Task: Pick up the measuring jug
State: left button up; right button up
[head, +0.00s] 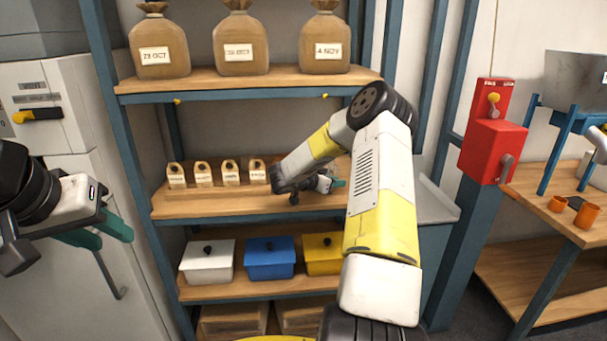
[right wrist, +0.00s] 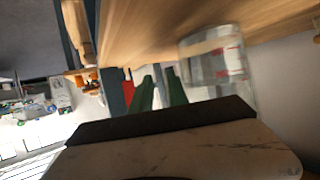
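The measuring jug (right wrist: 217,62) looks like a clear vessel with red markings. It shows in the right wrist view against the underside or edge of a wooden shelf surface in this tilted picture. My right gripper (right wrist: 161,94) has two green fingers with a gap between them; the jug is to their right in the picture, not between them. In the head view my right gripper (head: 335,184) is over the middle shelf, and the jug is not visible, probably behind my arm. My left gripper (head: 98,232) is open and empty at the left.
The middle shelf (head: 215,207) holds several small labelled wooden blocks (head: 203,174). Sacks (head: 238,50) stand above; white (head: 207,264), blue (head: 270,262) and yellow (head: 322,256) lidded boxes stand below. A red switch box (head: 492,135) and a bench with orange cups (head: 587,215) are at right.

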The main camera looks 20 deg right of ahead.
grip_shut()
dwell(1.4)
